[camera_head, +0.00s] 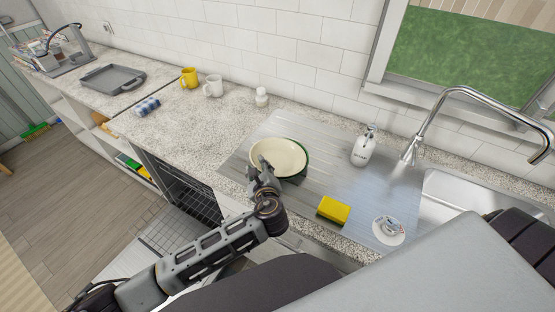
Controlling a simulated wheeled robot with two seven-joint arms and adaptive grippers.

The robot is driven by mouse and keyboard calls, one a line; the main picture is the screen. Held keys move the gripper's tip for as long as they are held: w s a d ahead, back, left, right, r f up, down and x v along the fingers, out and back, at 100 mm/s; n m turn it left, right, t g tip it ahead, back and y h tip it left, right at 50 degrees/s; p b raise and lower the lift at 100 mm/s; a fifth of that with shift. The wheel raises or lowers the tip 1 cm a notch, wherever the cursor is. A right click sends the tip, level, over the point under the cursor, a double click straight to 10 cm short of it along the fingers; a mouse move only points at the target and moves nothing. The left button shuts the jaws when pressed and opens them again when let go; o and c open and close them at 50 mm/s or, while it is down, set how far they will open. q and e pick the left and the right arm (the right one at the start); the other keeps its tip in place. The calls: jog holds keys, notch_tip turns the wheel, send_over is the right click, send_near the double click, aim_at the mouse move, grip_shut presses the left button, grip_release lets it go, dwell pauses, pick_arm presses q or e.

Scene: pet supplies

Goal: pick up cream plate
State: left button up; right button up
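The cream plate (283,153), round with a dark green outer edge, is over the ribbed metal drainboard (335,180) beside the sink. A dark patch shows under its near right side; I cannot tell whether the plate lies on the board or is slightly raised. My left gripper (264,166) is at the plate's near left rim, with a finger overlapping the rim in the picture. The fingers are small and partly hidden by the wrist, so their opening and grip are unclear. My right gripper is not in view.
A yellow sponge (333,210) and a small white dish (388,231) are on the near right of the drainboard. A soap bottle (363,148) stands behind, near the faucet (412,142). Mugs (212,86) and a grey tray (112,78) are farther left.

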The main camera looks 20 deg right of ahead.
pick_arm(q)
jog(key=shift+w+d+f, duration=0.1)
jog(key=shift+w+f, duration=0.1)
jog(key=shift+w, duration=0.4)
